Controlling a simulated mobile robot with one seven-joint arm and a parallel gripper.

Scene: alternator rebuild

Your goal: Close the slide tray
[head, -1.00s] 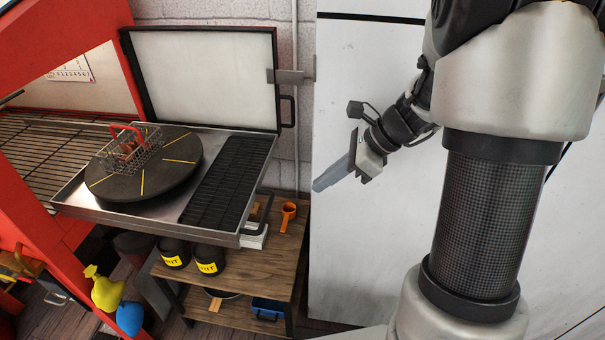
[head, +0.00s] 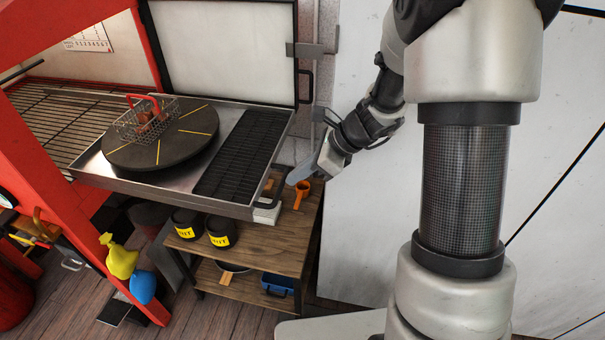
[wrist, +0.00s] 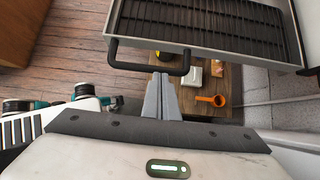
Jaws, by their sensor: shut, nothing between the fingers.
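The slide tray (head: 118,182) is a shallow metal tray sticking out of the red-framed cabinet. It carries a round dark turntable (head: 150,159) and a black slatted grate (head: 235,160). A black bar handle is on its right end; it shows in the wrist view (wrist: 118,52). My gripper (head: 295,174) is at the right of the tray, close to that end. In the wrist view its shut, empty fingers (wrist: 161,82) point at the handle bar, their tips near it; I cannot tell whether they touch.
A wire basket with a red handle (head: 141,99) stands on the turntable. A raised door panel (head: 225,50) stands behind the tray. Below is a wooden shelf cart (head: 265,238) with black pots (head: 222,232) and an orange cup (head: 301,190). A white wall is to the right.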

